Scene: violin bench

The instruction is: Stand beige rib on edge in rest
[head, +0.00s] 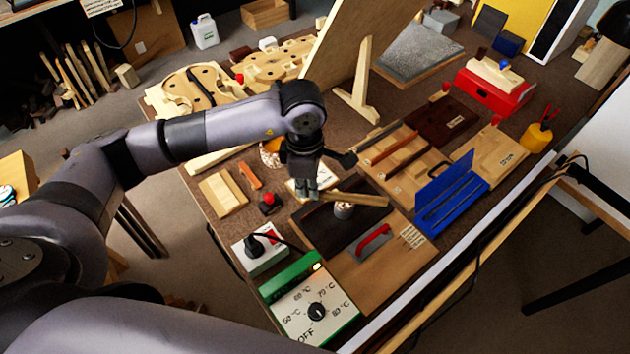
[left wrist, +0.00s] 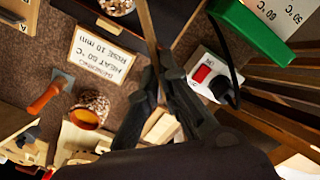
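My left gripper (head: 314,190) is above the near part of the bench, its fingers shut on one end of a thin beige rib (head: 358,199). The rib sticks out to the right in the head view, over a round metal piece (head: 344,210) on a dark board; I cannot tell whether they touch. In the left wrist view the rib (left wrist: 147,22) runs up from between the fingertips (left wrist: 160,68). The rest is not clearly identifiable; a wooden board with pale slotted pieces (head: 412,237) lies to the right. My right gripper is not in view.
A dial heater box (head: 316,308) and a switch box (head: 262,250) stand at the near edge. A red-handled tool (head: 374,240) lies on the wooden board. A blue open holder (head: 450,200) stands right. A printed card (left wrist: 103,50) lies beside the gripper. A large tilted panel (head: 350,50) rises behind.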

